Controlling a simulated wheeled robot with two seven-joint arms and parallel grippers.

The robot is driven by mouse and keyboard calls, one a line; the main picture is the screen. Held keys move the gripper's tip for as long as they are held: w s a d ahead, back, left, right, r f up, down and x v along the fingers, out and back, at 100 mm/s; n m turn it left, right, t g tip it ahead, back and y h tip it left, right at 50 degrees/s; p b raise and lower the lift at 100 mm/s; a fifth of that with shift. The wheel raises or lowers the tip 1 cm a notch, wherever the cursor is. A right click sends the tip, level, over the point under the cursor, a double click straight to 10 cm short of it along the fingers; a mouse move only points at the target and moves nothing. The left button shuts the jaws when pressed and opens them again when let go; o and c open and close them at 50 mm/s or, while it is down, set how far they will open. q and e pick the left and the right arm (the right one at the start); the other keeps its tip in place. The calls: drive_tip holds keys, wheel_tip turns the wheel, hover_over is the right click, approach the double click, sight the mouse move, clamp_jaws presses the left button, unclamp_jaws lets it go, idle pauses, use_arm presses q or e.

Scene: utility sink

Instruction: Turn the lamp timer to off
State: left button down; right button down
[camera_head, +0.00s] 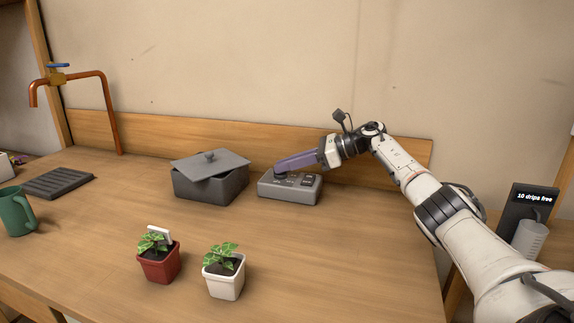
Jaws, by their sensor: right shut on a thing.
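The lamp timer looks to be the grey box (290,195) with a dark dial and small buttons on top, near the back of the wooden counter. My right gripper (281,170) reaches in from the right with its purplish fingers over the box's left part. It is shut on the dark dial (281,176), which its fingers mostly hide. The dial's setting cannot be read from here. My left gripper is not in view.
A dark lidded box (210,182) stands just left of the timer, its lid askew. A red pot (158,266) and a white pot (224,279) with plants stand in front. A green mug (16,212), dark ribbed tray (58,184) and copper tap (105,95) are left. The right front counter is clear.

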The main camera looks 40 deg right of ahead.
sight(287, 177)
drive_tip(key=shift+f, duration=0.1)
drive_tip(key=c, duration=1.8)
unclamp_jaws()
drive_tip(key=shift+o, duration=0.2)
wheel_tip(287, 177, up, 10)
drive_tip(key=p, duration=0.1)
